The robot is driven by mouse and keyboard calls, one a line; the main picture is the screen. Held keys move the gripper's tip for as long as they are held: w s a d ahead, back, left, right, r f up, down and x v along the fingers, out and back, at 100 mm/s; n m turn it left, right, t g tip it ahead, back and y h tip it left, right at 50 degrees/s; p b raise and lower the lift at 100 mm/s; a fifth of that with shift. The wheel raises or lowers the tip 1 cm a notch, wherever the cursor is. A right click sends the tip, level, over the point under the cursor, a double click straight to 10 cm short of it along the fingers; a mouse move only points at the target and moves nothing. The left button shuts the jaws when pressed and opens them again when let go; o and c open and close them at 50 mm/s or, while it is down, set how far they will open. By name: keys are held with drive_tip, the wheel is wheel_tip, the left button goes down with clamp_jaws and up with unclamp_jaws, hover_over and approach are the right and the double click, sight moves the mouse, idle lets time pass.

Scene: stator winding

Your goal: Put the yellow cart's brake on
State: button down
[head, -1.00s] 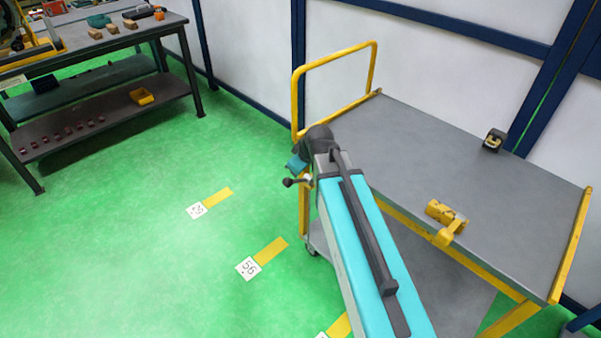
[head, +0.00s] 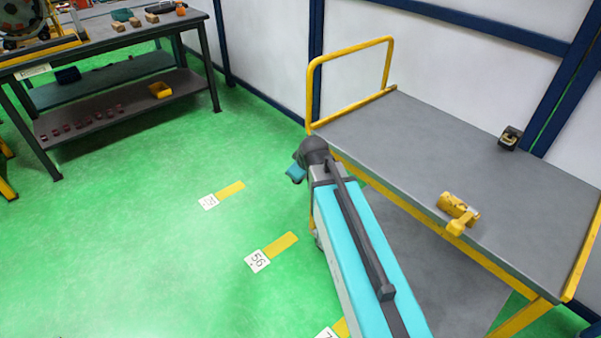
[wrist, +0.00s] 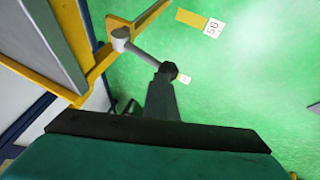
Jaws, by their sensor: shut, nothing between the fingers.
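The yellow cart has a grey deck (head: 400,150) and a yellow push handle (head: 347,50); it stands against the wall at the right. In the wrist view, part of its yellow frame (wrist: 85,92) shows at upper left. A grey brake lever (wrist: 145,48) runs from a round hub on that frame down to the right and ends at a dark knob. My gripper (wrist: 165,82) is shut and empty, its dark fingers at the lever's knob end. I cannot tell whether they touch. In the head view my arm hides the lever and the fingers.
On the cart deck are a yellow tool (head: 458,210) and a black-and-yellow item (head: 510,137). A workbench (head: 110,38) with a lower shelf stands at upper left. Green floor with numbered markers (head: 257,261) is clear between bench and cart.

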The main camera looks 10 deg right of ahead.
drive_tip(key=shift+s+a+f, duration=0.2)
drive_tip(key=shift+s+f, duration=0.2)
drive_tip(key=shift+f, duration=0.2)
drive_tip(key=shift+s+a, duration=0.1)
drive_tip(key=s+a+r+p, duration=0.2)
drive_tip(key=s+r+p, duration=0.2)
drive_tip(key=r+p, duration=0.1)
drive_tip(key=shift+s+r, duration=0.3)
drive_tip(key=shift+r, duration=0.25)
drive_tip(key=shift+r+p, duration=0.1)
drive_tip(key=shift+p, duration=0.35)
